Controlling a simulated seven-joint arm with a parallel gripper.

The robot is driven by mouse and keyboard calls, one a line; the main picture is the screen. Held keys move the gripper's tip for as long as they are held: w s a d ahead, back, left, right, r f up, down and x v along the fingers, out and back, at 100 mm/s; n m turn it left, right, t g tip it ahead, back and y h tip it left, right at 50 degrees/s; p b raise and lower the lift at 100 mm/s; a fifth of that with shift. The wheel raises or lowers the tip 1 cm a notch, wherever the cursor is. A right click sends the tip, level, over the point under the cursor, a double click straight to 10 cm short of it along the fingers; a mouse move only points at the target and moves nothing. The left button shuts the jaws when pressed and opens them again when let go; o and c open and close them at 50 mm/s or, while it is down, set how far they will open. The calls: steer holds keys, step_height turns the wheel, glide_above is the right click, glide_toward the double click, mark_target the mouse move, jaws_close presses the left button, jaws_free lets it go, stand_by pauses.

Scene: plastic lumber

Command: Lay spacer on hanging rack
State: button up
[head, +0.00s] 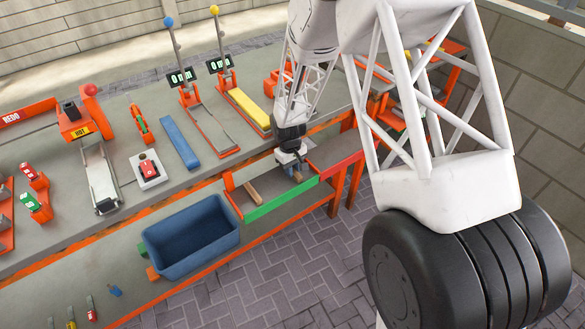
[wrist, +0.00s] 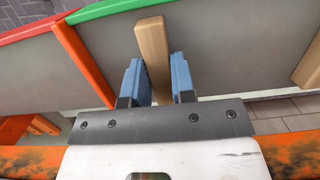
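My gripper (wrist: 155,78) has a tan wooden-looking block (wrist: 152,45) between its two blue fingers. One end of the block sticks out past the fingertips. In the head view my gripper (head: 295,168) is low over the tray section with the green front edge (head: 283,199), and the block (head: 297,177) shows partly beneath it. A second tan block (head: 253,192) lies farther left in that section; it also shows in the wrist view (wrist: 309,63). I cannot tell which thing is the hanging rack.
A section with a red front edge (head: 341,165) adjoins on the right, past an orange-red divider (wrist: 85,62). A blue bin (head: 190,237) stands to the left.

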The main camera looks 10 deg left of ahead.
steer(key=o, duration=0.5)
steer(key=shift+w+a+r, duration=0.15)
steer(key=shift+r, duration=1.15)
steer(key=shift+w+a+r, duration=0.15)
steer(key=shift+r, duration=1.1)
steer(key=shift+w+a+r, duration=0.15)
steer(key=shift+r, duration=1.15)
